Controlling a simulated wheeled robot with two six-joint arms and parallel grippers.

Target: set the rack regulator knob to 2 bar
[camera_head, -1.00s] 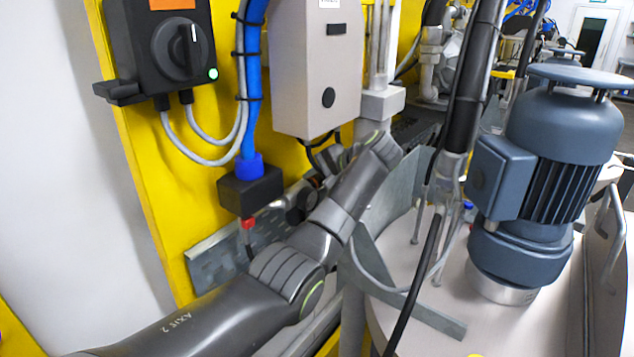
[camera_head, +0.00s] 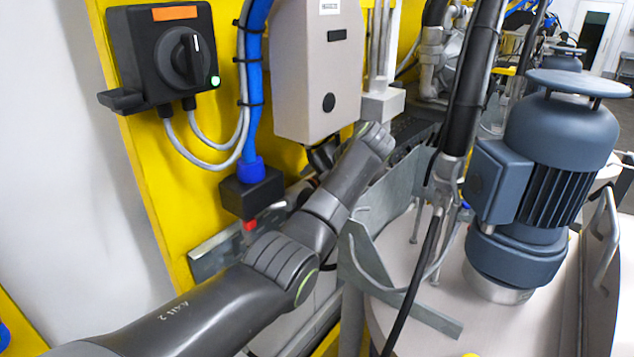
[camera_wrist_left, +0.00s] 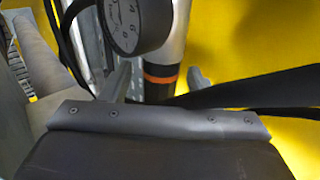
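The regulator shows in the left wrist view as a pale cylinder with a dark lower part, the knob (camera_wrist_left: 160,91), and an orange ring (camera_wrist_left: 160,74) around it. My left gripper (camera_wrist_left: 158,80) is open, with one finger on each side of the knob and gaps visible between. I cannot tell how deep the knob sits between the fingers. In the head view my left arm reaches below the grey box (camera_head: 317,75), and its wrist hides most of the gripper and regulator. My right gripper is not in view.
A black rotary switch (camera_head: 180,58) and blue hose (camera_head: 253,90) are on the yellow panel (camera_head: 160,165). A grey-blue motor (camera_head: 540,170) stands on the drum lid to the right. A metal bracket (camera_head: 385,205) and black cable (camera_head: 418,285) are close to my left arm.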

